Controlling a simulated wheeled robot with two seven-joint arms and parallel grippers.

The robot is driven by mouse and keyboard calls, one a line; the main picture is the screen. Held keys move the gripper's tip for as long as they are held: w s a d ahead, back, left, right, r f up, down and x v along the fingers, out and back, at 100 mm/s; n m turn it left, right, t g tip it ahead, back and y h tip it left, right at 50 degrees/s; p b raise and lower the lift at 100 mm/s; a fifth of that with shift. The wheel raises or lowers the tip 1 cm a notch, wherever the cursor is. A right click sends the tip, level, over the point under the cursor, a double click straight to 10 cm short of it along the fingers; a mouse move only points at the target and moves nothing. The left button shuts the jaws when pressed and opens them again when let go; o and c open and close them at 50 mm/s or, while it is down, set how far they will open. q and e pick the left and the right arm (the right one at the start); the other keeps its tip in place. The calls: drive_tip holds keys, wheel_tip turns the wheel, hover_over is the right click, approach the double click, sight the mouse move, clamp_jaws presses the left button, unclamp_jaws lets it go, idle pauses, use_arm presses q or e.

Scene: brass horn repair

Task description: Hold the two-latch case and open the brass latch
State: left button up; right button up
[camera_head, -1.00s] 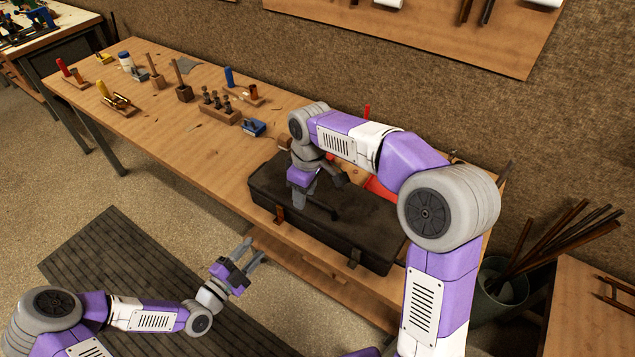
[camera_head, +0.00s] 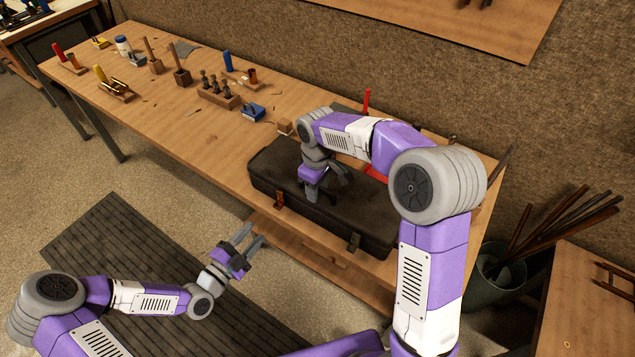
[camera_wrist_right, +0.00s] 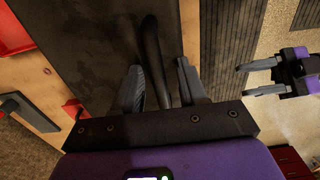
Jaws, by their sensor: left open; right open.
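The black case (camera_head: 262,172) lies closed on the workbench near its front edge. An orange-brown, brass-looking latch (camera_head: 278,201) is on its front side at left, and a darker latch (camera_head: 353,243) is further right. My right gripper (camera_head: 322,196) is over the middle of the case, open. In the right wrist view its open fingers (camera_wrist_right: 158,68) are on either side of the case's dark handle (camera_wrist_right: 152,42); contact is not clear. My left gripper (camera_head: 250,238) is open and empty, in front of the bench and apart from the case, its fingers pointing towards it.
The workbench (camera_head: 190,140) carries a blue block (camera_head: 253,112), a rack of small pegs (camera_head: 217,95) and several tools at left. A red tray (camera_head: 374,172) lies behind the case, partly hidden by my right arm. A bucket of rods (camera_head: 497,275) stands at right.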

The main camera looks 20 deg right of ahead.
clamp_jaws()
idle(1.3)
